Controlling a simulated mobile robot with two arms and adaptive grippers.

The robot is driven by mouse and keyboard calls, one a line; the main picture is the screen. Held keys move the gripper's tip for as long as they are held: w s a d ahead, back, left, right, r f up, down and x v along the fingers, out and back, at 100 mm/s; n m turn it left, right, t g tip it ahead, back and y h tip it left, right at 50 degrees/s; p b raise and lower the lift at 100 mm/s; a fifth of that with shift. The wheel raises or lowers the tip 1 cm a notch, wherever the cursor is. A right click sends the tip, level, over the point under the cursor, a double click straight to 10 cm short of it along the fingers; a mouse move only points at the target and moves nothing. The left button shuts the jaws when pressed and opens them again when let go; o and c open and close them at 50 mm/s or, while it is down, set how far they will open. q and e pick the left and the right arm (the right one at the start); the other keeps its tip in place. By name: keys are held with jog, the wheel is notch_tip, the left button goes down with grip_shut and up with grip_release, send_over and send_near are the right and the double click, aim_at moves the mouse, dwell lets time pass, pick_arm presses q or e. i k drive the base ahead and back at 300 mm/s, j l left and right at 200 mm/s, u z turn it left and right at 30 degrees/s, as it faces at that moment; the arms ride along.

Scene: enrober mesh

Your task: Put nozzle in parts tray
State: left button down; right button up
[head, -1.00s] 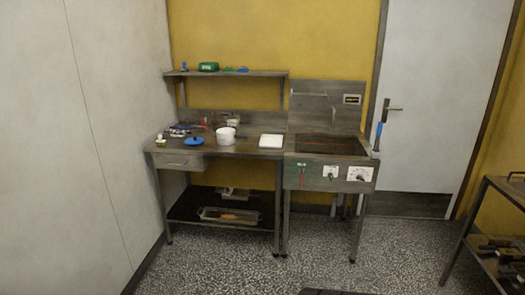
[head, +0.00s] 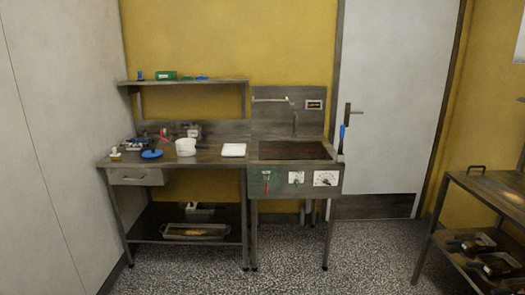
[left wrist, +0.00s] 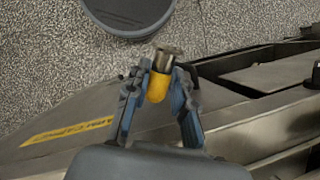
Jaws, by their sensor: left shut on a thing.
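My left gripper (left wrist: 158,82) is shut on the nozzle (left wrist: 160,84), a small piece with a yellow rounded body and a grey metal end, held between the blue-grey fingers in the left wrist view. Neither gripper shows in the head view. I cannot tell for sure which container is the parts tray. A white flat tray (head: 233,150) lies on the steel worktable, and a metal tray (head: 195,231) with something orange-brown in it sits on its lower shelf.
The worktable (head: 205,158) also holds a white pot (head: 186,147) and a blue round item (head: 152,154). The enrober machine (head: 293,150) adjoins it on the right. A dark cart (head: 455,182) with loaded shelves stands at far right. The speckled floor between is clear.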

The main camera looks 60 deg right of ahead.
aim_at(234, 150)
jog(key=i+l+z, duration=0.15)
jog(key=l, duration=0.25)
jog(key=l+z, duration=0.1)
jog(key=l, duration=0.25)
jog(key=i+l+z, duration=0.15)
jog(key=l, duration=0.2)
jog(key=i+l+z, duration=0.15)
jog(key=l, duration=0.2)
jog(key=i+l+z, duration=0.15)
jog(key=l, duration=0.2)
jog(key=i+l, duration=0.25)
jog(key=l, duration=0.2)
jog(key=i+l, duration=0.25)
jog(key=l, duration=0.25)
jog(key=i+l, duration=0.3)
jog(key=l, duration=0.15)
jog(key=i+l+z, duration=0.1)
jog(key=i+l, duration=0.15)
jog(key=l, duration=0.2)
jog(key=i+l, duration=0.25)
jog(key=l, duration=0.2)
jog(key=i+l, duration=0.3)
jog(key=l, duration=0.15)
